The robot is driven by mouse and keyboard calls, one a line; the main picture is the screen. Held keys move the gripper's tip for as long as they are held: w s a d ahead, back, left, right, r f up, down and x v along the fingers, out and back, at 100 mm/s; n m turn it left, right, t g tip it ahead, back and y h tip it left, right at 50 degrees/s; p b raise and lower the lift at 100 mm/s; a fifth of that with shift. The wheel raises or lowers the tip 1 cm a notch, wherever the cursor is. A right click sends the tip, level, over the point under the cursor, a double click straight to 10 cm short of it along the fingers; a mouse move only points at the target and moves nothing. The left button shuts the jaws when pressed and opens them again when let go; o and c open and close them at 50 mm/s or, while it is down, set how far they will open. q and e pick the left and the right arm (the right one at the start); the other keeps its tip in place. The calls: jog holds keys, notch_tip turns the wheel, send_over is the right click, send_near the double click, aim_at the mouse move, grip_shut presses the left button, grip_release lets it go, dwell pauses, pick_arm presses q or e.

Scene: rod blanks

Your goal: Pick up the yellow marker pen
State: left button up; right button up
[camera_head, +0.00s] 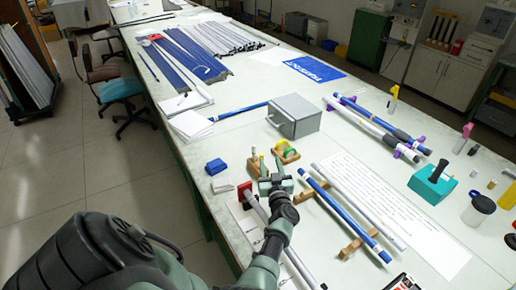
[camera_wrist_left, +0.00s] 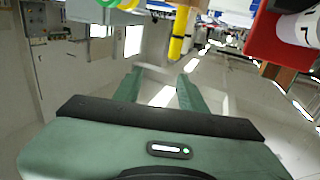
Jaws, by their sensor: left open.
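The yellow marker pen (camera_wrist_left: 180,34) shows in the left wrist view as a yellow cylinder, upper centre, beyond my left fingertips and slightly right of the gap between them. In the head view, my left gripper (camera_head: 273,172) is over the near side of the table, close to small wooden blocks. In the left wrist view, my left gripper (camera_wrist_left: 160,75) is open, with nothing between its fingers. In the head view the pen is too small to make out with certainty beside the gripper and blocks. My right gripper is not in view.
A wooden block with a yellow roll (camera_head: 287,150) lies just beyond my gripper. A red block (camera_head: 244,194) is close on its left and shows large in the left wrist view (camera_wrist_left: 270,35). A blue tube (camera_head: 345,215) rests to the right. A grey box (camera_head: 294,117) stands behind.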

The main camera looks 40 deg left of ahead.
pick_arm(q)
jog(key=shift+n+g+y, duration=0.5)
jog(key=shift+n+g, duration=0.1)
jog(key=shift+g, duration=0.3)
jog(key=f, duration=0.1)
jog(key=f+b, duration=0.1)
jog(key=f, duration=0.2)
jog(key=shift+s+a+f, duration=0.1)
jog(key=shift+s+a, duration=0.25)
jog(key=shift+a, duration=0.05)
jog(key=b+x, duration=0.5)
jog(key=x, duration=0.1)
jog(key=shift+w+a+b, duration=0.15)
jog(key=shift+a+b, duration=0.05)
jog(key=shift+b, duration=0.1)
jog(key=shift+w+a+r, duration=0.15)
jog(key=shift+a+r, duration=0.05)
jog(key=shift+w+a, duration=0.1)
jog(key=shift+a, duration=0.05)
jog(key=shift+r, duration=0.1)
grip_shut()
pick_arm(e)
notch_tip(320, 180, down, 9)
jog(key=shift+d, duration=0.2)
